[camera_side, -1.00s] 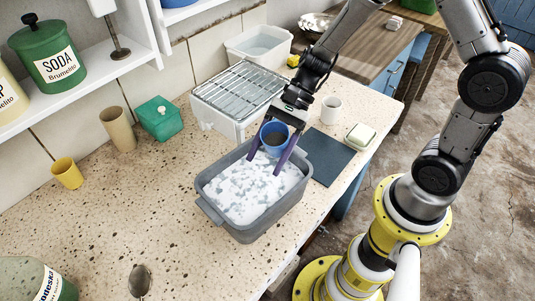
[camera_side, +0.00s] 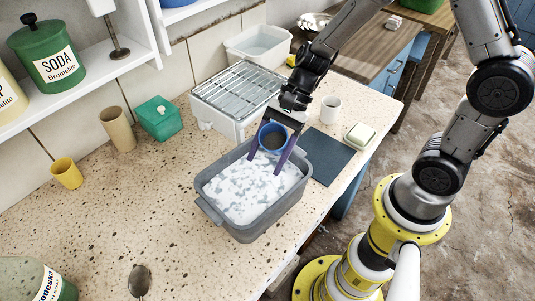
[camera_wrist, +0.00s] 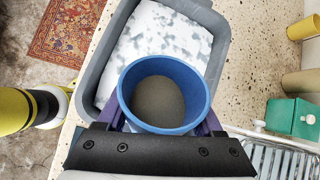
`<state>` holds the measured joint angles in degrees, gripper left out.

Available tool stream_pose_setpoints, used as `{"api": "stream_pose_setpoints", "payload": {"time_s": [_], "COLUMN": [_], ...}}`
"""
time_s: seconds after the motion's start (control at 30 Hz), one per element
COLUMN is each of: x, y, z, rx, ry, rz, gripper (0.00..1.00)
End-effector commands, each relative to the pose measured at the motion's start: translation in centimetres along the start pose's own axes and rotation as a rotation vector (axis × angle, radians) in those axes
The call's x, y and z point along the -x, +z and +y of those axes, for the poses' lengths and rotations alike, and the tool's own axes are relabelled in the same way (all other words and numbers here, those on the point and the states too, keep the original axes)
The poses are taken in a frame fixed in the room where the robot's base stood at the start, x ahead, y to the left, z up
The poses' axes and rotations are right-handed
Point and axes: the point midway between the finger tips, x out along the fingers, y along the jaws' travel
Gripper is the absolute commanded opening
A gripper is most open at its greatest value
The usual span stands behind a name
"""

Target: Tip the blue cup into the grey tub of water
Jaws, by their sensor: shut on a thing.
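The blue cup (camera_side: 263,131) is held between the purple fingers of my gripper (camera_side: 266,163). It is above the far end of the grey tub (camera_side: 238,234). In the wrist view the cup (camera_wrist: 126,84) shows its open mouth, with a dull grey-brown surface inside; I cannot tell whether that is contents or the bare bottom. Its exact tilt is hard to judge. The grey tub (camera_wrist: 92,98) lies beyond the cup there, its water covered with patchy white foam (camera_side: 247,195). My gripper (camera_wrist: 165,122) is shut on the cup.
A wire rack on a white box (camera_side: 236,90) stands just behind the tub. A dark mat (camera_side: 322,158), a white mug (camera_side: 330,108) and a soap dish (camera_side: 360,136) lie to the right. A green box (camera_side: 160,118) and beakers stand left. The counter's front left is mostly clear.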

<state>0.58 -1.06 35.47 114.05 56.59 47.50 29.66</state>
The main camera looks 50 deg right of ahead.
Motion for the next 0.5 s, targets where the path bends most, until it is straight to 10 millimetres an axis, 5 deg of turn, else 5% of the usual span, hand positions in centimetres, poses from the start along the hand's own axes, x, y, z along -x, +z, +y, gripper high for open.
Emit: {"api": "stream_pose_setpoints", "payload": {"time_s": [0.5], "x": [-0.23], "y": [-0.26], "z": [0.05], "rx": [0.038], "ry": [-0.004], "rz": [0.148], "gripper": [0.04]}}
